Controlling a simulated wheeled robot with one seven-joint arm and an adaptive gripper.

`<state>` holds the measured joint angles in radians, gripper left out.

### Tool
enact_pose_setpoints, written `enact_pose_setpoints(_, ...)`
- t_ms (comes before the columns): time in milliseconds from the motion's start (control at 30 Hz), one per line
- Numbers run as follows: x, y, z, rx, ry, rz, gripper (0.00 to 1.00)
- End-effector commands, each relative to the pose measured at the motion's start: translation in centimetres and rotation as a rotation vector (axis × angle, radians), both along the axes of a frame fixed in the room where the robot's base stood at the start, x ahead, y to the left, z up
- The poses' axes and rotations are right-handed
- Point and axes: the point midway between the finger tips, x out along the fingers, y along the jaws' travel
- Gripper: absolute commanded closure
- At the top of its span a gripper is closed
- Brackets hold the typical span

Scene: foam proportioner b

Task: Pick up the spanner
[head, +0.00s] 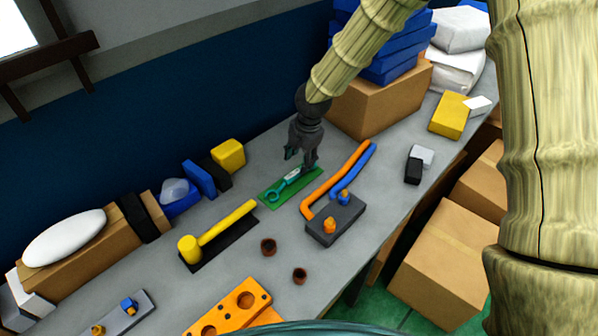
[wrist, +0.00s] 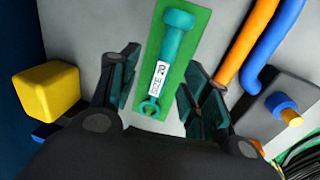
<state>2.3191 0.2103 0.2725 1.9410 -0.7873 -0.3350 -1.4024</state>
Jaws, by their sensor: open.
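The spanner (wrist: 174,48) is teal with a white label and lies on a green mat (wrist: 197,52) on the grey bench. In the wrist view its small open end points toward me and its thick round end lies farther off. The spanner also shows in the head view (head: 278,191), on the green mat (head: 309,187). My gripper (head: 302,162) is above the mat's far end. In the wrist view my gripper (wrist: 158,88) is open, with one finger on each side of the spanner. The fingers appear clear of it. Their height above it is hard to tell.
An orange pipe (head: 335,181) and a blue pipe (head: 357,171) run right of the mat to a dark block (head: 338,217). A yellow mallet (head: 225,224) lies left. A yellow block (head: 229,155) is behind. Cardboard box (head: 376,104) with blue crates stands at the back.

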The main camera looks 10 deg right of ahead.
Motion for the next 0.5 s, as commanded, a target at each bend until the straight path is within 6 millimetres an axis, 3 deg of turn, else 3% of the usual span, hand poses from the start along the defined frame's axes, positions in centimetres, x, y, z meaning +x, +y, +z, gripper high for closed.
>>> enact_pose_setpoints(267,0.0,-0.1,-1.2,-0.002,0.001,-0.001,0.53)
enact_pose_setpoints(500,0.2,-0.3,-3.9,-0.002,0.002,-0.001,0.53)
